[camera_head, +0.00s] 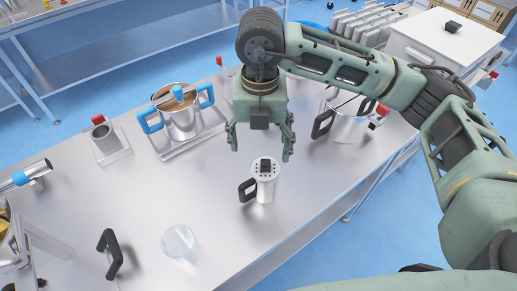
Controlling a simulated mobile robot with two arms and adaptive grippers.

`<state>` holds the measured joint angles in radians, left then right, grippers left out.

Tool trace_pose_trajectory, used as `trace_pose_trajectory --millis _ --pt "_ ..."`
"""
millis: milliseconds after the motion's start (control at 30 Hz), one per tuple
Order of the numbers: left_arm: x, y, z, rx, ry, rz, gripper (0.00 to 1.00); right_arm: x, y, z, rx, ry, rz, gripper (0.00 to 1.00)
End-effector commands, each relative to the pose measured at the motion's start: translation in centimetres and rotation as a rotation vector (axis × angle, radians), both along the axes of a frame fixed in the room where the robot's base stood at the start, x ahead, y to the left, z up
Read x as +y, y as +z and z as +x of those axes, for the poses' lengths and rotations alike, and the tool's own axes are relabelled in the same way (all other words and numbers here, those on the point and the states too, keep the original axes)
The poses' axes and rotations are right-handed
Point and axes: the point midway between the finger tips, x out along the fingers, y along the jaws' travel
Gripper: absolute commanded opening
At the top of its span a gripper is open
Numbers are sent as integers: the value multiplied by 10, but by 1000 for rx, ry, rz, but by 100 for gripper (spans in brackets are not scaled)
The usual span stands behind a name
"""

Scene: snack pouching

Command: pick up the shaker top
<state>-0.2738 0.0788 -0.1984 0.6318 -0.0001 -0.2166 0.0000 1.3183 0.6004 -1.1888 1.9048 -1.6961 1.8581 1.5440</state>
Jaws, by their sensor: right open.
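The shaker top (264,168) is a silver disc with small dark holes and a dark knob. It sits on a silver metal shaker (264,188) with a black handle on its left side. The shaker stands upright on the steel table. My right gripper (260,150) is open, pointing down above and a little behind the shaker top. Its two fingers are spread wide to either side, and nothing is between them. I cannot tell exactly how high it is above the top. My left gripper does not show.
A pot with blue handles (179,112) stands on a tray behind left. Another pot (349,119) stands right, partly behind my right arm. A clear cup (178,241) and a black handle (109,254) are near the front. The steel table (170,195) is bare left of the shaker.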

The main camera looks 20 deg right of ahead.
Motion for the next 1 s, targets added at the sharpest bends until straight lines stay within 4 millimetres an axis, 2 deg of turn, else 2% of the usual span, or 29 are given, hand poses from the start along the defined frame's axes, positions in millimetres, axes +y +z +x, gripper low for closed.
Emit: trace_pose_trajectory --millis 67,133,333,467,600,800,900,1000 --pt "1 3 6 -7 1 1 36 -1 -5 0 2 -2 -5 76" --pt "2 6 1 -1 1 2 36 -2 -12 -1 4 -2 -5 76" --pt "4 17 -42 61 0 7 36 -5 -33 0 6 -3 -5 76" --pt "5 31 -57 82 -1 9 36 -10 -51 0 7 -3 -4 76" --pt "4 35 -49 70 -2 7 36 -9 -71 1 3 0 -2 76" --pt "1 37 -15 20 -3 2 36 -9 -77 1 2 0 -2 76" --pt "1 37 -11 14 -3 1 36 -9 -77 1 2 0 -2 75" --pt "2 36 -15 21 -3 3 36 -9 -77 1 2 0 -2 67"
